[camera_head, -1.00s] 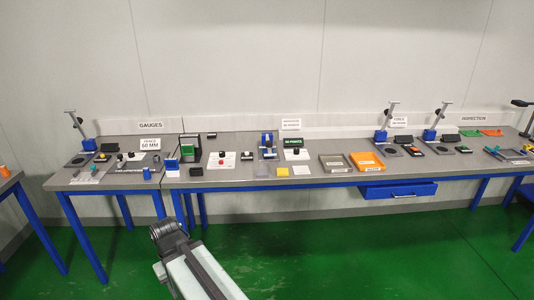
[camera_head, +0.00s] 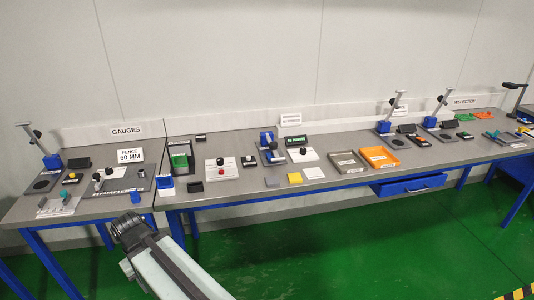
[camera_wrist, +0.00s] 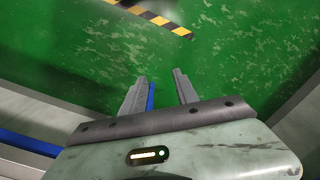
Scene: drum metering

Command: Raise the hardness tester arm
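A small blue device with a grey arm-like top (camera_head: 270,148) stands on a dark plate at the middle of the bench. It sits beside a dark display with green lettering and below a small white sign (camera_head: 291,120). It looks like the hardness tester, but the sign is too small to read surely. Its arm appears low over the plate; the exact angle is unclear. My gripper (camera_wrist: 160,79) is open and empty in the wrist view, over green floor. In the head view my arm is in front of the bench, well apart from the device.
The long grey bench (camera_head: 230,198) has blue legs and a blue drawer (camera_head: 408,184) on the right. Blue-based stands with tilted posts (camera_head: 388,112) are at left and right. An orange tray (camera_head: 380,157) lies right of centre. Green floor in front is clear.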

